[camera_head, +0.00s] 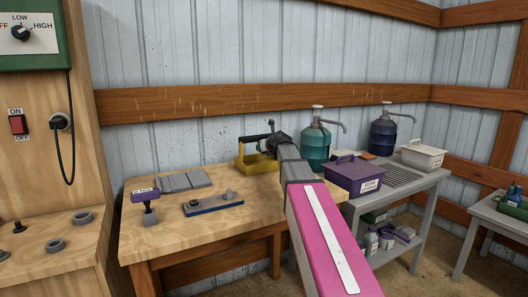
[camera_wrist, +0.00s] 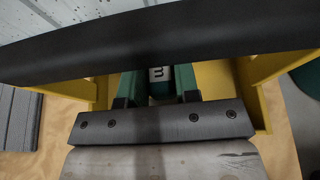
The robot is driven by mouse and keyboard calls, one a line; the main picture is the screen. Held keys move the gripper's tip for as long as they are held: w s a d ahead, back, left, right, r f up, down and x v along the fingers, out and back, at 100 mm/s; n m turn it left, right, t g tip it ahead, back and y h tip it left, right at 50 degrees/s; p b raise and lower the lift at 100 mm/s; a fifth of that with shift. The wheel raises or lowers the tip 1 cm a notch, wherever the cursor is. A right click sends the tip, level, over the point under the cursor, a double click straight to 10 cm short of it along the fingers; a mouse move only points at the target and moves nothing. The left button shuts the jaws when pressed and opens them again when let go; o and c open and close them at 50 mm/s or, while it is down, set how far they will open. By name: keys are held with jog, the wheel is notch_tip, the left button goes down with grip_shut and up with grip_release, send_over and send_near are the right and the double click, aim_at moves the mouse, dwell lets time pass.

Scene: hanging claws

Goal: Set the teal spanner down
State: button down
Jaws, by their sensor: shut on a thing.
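My gripper (camera_head: 268,142) is at the yellow tool carrier (camera_head: 245,164) at the back of the wooden workbench (camera_head: 240,205). In the wrist view, my gripper (camera_wrist: 158,98) is shut on the teal spanner (camera_wrist: 159,74), which bears a pale label with a dark mark. The spanner is partly hidden by the jaws and a black bar. This black bar, seemingly the carrier's handle (camera_wrist: 160,35), crosses close in front of the wrist camera. The carrier's yellow sides (camera_wrist: 258,108) show on both sides of the jaws. I cannot tell whether the spanner touches the carrier's floor.
Grey plates (camera_head: 180,182), a blue-based block (camera_head: 212,204) and a purple-labelled stand (camera_head: 147,203) are on the bench. A teal jug (camera_head: 316,145) and a lidded purple box (camera_head: 352,175) stand on the grey table at right. The bench's front right is clear.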

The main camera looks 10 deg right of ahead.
jog(key=shift+s+f, duration=0.1)
jog(key=shift+f, duration=0.55)
jog(key=shift+f, duration=0.7)
jog(key=c, duration=0.8)
grip_release()
jog(key=shift+c, duration=0.2)
jog(key=shift+r, duration=0.25)
jog(key=v, duration=1.2)
jog(key=shift+r, duration=0.5)
